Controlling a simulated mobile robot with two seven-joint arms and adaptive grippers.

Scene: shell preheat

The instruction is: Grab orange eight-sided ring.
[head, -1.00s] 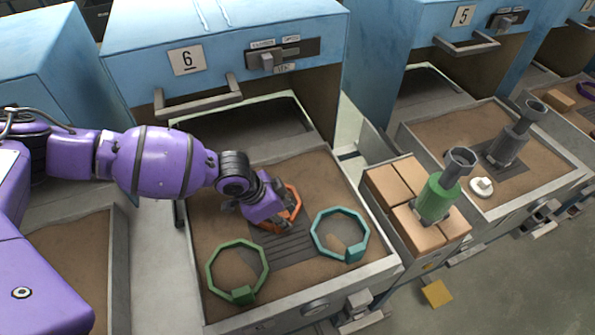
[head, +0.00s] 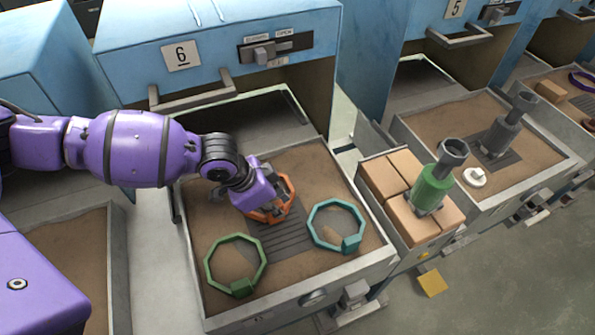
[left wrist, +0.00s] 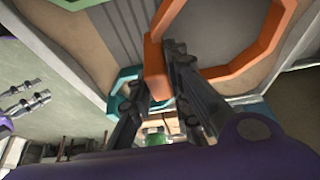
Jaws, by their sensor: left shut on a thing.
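The orange eight-sided ring (head: 287,206) is at the back of the sand tray under machine 6, partly hidden by my left gripper (head: 268,209). In the left wrist view, my left gripper (left wrist: 165,90) is shut on the block part of the orange ring (left wrist: 156,68), with one finger on each side. I cannot tell whether the ring touches the sand. A green eight-sided ring (head: 209,267) lies at the front left of the tray, and a teal one (head: 312,222) lies to the right. My right gripper is not in view.
The sand tray (head: 386,257) has raised metal walls. Machine 6 (head: 205,35), with its bar handle, stands behind it. To the right, a box holds tan blocks (head: 386,174) and a green cylinder (head: 432,190). Another sand tray (head: 556,163) lies farther right.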

